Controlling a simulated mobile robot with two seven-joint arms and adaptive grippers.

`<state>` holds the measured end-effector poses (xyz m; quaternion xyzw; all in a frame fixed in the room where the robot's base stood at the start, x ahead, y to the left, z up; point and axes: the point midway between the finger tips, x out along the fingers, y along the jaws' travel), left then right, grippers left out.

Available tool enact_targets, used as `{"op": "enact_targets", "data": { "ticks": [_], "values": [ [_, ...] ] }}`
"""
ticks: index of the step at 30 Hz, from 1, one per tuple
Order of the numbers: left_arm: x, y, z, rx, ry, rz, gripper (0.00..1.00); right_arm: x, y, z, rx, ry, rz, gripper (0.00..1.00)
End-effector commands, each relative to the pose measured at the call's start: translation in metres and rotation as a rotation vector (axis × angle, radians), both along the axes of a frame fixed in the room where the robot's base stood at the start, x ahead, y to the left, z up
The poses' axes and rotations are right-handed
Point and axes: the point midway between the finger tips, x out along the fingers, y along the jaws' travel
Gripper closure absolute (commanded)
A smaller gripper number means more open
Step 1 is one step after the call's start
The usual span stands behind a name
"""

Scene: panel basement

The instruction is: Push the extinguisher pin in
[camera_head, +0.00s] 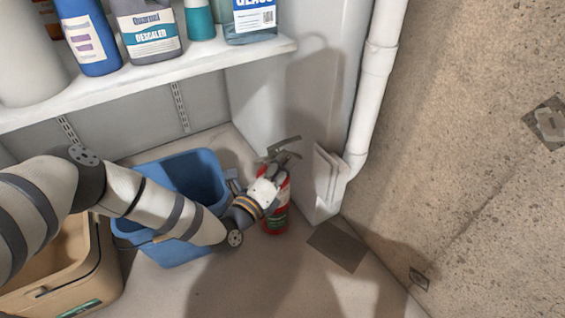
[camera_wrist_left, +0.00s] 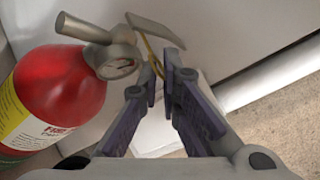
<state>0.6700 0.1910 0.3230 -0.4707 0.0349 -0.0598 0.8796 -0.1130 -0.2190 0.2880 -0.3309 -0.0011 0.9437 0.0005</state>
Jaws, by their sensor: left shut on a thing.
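The red fire extinguisher (camera_head: 275,219) stands upright on the floor in the corner beside the blue bin. Its metal handle (camera_head: 284,144) shows at the top. In the left wrist view the extinguisher (camera_wrist_left: 60,90) is at the left, with its gauge (camera_wrist_left: 117,67) and valve head facing me. A thin yellow pin (camera_wrist_left: 151,52) shows beside the valve, at the fingertips. My left gripper (camera_head: 283,163) is at the extinguisher's head, and in the left wrist view its fingers (camera_wrist_left: 161,72) are closed around the pin's end. The fingers partly hide the pin. My right gripper is not in view.
A blue bin (camera_head: 160,168) stands left of the extinguisher, partly behind my left arm. A tan box (camera_head: 85,290) is at lower left. A shelf (camera_head: 150,82) with several bottles hangs above. A white pipe (camera_head: 371,90) runs down at the right. The front floor is clear.

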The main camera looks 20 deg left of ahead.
Motion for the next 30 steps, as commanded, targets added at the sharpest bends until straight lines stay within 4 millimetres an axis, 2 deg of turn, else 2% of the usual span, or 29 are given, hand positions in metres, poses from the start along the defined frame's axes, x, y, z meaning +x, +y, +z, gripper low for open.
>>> {"op": "enact_targets", "data": {
  "ticks": [3, 6, 18, 20, 30],
  "values": [
    [0.002, 0.0, 0.005, -0.001, -0.014, 0.001, 1.0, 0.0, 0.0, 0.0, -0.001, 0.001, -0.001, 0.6],
    [0.002, 0.0, 0.005, -0.001, -0.015, 0.001, 0.77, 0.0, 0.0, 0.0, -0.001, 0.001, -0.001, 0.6],
    [-0.001, 0.001, 0.001, 0.0, -0.003, 0.001, 0.77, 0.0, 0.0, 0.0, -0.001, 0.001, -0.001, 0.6],
    [-0.006, 0.002, 0.0, 0.0, -0.003, 0.001, 0.77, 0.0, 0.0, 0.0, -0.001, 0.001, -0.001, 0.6],
    [-0.067, 0.009, 0.002, -0.001, -0.005, 0.0, 0.77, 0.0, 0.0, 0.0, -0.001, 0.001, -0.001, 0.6]
  ]
}}
